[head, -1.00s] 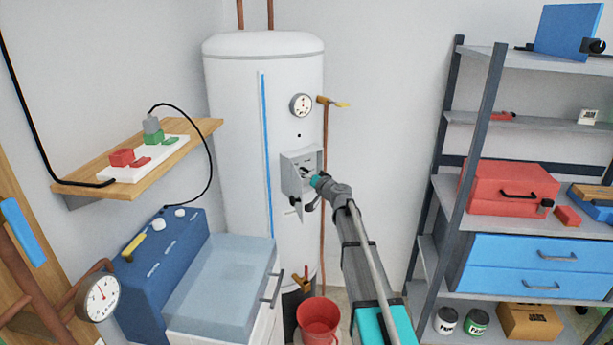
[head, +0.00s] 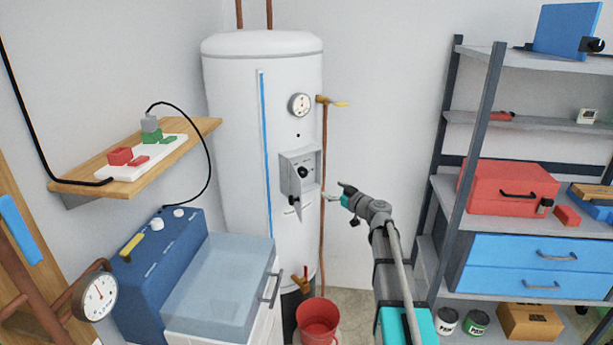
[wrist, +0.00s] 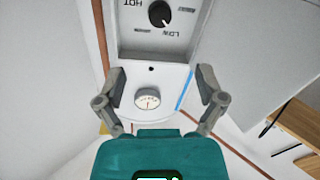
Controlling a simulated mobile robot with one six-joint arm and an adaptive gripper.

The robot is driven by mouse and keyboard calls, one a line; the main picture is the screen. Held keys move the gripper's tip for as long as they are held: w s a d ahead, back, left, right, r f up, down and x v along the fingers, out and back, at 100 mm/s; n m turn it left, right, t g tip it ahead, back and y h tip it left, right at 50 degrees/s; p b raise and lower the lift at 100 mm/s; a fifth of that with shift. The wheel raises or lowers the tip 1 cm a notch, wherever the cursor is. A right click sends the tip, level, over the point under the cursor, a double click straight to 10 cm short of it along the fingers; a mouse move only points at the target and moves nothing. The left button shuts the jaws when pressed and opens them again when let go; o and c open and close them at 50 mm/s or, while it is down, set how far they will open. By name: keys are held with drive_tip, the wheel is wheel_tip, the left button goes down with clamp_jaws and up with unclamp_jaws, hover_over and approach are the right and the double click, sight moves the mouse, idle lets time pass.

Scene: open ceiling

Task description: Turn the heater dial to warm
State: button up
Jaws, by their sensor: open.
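The heater dial (head: 302,172) is a black knob in the grey control box (head: 286,178) on the front of the white heater tank (head: 236,130). In the wrist view, the dial (wrist: 159,13) is at the top, seen upside down, with HOT and LOW legible and two smaller labels unreadable. Its pale mark seems to point to the lower right, roughly towards LOW. My gripper (head: 335,195) is open and empty, to the right of the box and apart from it. In the wrist view, the open fingers (wrist: 163,80) are below the dial, nothing between them.
A round gauge (head: 300,105) and a tap (head: 332,102) sit above. A copper pipe (head: 324,240) runs right of the tank. A red bucket (head: 317,318) stands below. The shelf rack (head: 478,130) is at right.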

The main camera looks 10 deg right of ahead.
sight(305, 174)
drive_tip(key=shift+w, duration=0.1)
drive_tip(key=x, duration=1.3)
drive_tip(key=shift+w+a, duration=0.2)
drive_tip(key=shift+w, duration=0.05)
drive_tip(key=c, duration=1)
drive_tip(key=shift+d, duration=0.3)
drive_tip(key=shift+c, duration=0.8)
drive_tip(key=shift+a, duration=0.2)
